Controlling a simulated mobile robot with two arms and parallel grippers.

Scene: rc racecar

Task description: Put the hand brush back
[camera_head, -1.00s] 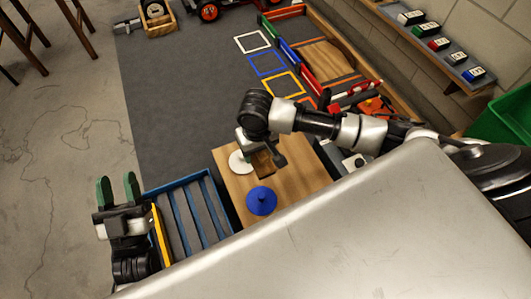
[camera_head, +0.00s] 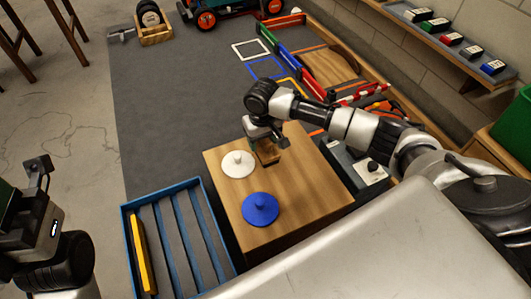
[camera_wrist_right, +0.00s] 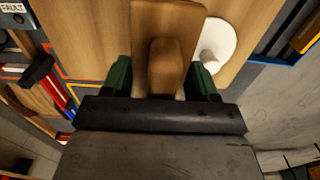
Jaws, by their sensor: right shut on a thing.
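My right gripper (camera_head: 265,140) is over the wooden table top (camera_head: 300,195), near its far edge. In the right wrist view its green fingers (camera_wrist_right: 162,80) are closed on the handle of a brown wooden hand brush (camera_wrist_right: 165,25). The brush also shows small below the gripper in the head view (camera_head: 268,154). Its bristles are not visible, and I cannot tell whether it touches the table. My left arm is at the left edge of the head view, with its gripper (camera_head: 8,195) mostly cut off, so its opening cannot be judged.
A white knobbed disc (camera_head: 238,164) and a blue knobbed disc (camera_head: 260,208) are on the table. A blue-framed slotted tray (camera_head: 207,205) with a yellow bar (camera_head: 142,255) is to the left. Coloured outlines (camera_head: 250,50) mark the grey mat beyond. A shelf (camera_head: 475,60) is at far right.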

